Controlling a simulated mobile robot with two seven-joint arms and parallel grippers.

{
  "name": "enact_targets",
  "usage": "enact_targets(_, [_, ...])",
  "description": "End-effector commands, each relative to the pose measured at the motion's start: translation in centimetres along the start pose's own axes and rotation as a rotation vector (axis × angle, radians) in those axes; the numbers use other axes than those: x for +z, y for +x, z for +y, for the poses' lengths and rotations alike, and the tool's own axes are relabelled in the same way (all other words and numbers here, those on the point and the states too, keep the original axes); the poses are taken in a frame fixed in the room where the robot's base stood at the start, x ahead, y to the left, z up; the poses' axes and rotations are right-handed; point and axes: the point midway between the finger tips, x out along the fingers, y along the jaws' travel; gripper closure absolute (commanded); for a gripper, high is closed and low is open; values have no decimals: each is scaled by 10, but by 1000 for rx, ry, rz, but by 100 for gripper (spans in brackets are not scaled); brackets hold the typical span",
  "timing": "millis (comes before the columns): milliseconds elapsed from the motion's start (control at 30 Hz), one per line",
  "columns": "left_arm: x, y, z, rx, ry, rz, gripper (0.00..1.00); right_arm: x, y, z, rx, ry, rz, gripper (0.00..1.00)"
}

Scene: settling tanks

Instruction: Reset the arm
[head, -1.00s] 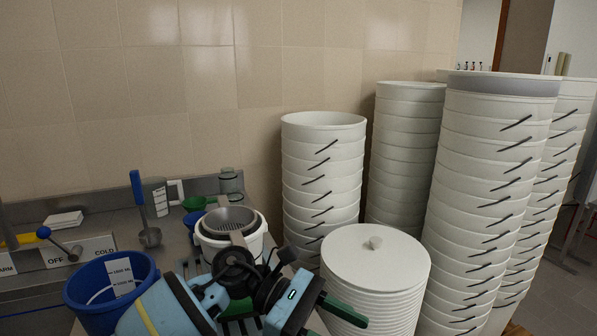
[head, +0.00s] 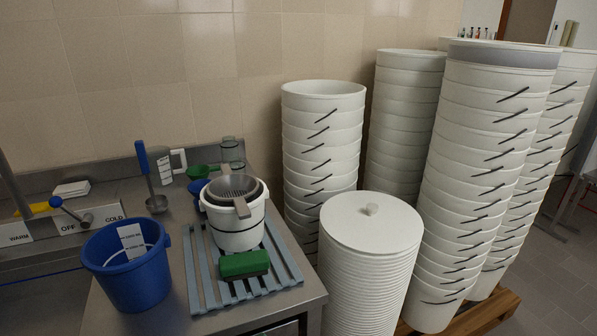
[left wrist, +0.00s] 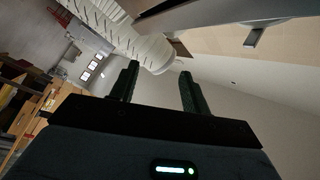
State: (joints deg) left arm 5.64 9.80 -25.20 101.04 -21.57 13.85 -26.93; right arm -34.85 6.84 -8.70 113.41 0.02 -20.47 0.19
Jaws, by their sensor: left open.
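My left gripper (left wrist: 155,88) shows in the left wrist view, with its two dark green fingers spread apart and nothing between them. Behind the fingers, that view shows a tilted scene with a stack of white buckets (left wrist: 125,35). Neither of my arms nor grippers shows in the head view now. My right gripper is out of sight.
A steel counter (head: 180,322) holds a blue bucket (head: 137,285), a white bucket (head: 235,233) with a strainer, a green brush (head: 244,264) on a slatted rack, and a blue-handled ladle (head: 143,160). Tall white bucket stacks (head: 480,200) and stacked lids (head: 368,225) stand right.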

Motion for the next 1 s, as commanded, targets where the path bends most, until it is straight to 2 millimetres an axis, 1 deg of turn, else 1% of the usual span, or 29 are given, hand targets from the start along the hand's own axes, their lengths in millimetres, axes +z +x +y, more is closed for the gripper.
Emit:
enact_targets(33, [13, -23, 11, 22, -96, -92, 53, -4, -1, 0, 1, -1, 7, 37])
enact_targets(67, [21, -35, 17, 33, -151, -146, 53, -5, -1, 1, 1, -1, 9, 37])
enact_targets(100, [31, -53, 25, 48, -225, -217, 53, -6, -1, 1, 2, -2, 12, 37])
enact_targets(167, [44, -82, 38, 67, -337, -325, 53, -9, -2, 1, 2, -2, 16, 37])
enact_targets(200, [52, -103, 47, 78, -409, -398, 53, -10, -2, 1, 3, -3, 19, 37])
enact_targets(267, [61, -135, 60, 91, -515, -509, 53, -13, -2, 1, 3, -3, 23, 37])
enact_targets(300, [66, -158, 69, 98, -584, -582, 53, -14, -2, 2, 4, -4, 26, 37])
enact_targets(367, [71, -191, 81, 106, -683, -689, 53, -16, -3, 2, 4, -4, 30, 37])
enact_targets(400, [72, -213, 88, 109, -742, -755, 53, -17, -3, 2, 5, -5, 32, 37])
enact_targets(500, [73, -260, 102, 112, -865, -899, 53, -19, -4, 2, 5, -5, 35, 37])
enact_targets(600, [70, -292, 110, 110, -946, -999, 53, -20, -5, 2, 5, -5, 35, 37])
enact_targets(700, [68, -310, 115, 107, -990, -1054, 53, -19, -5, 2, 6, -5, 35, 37])
enact_targets(733, [68, -313, 116, 107, -998, -1063, 53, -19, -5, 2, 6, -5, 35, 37])
enact_targets(800, [68, -316, 116, 106, -1006, -1073, 53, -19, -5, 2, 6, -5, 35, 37])
enact_targets(1000, [68, -316, 116, 106, -1007, -1074, 53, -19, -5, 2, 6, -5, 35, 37])
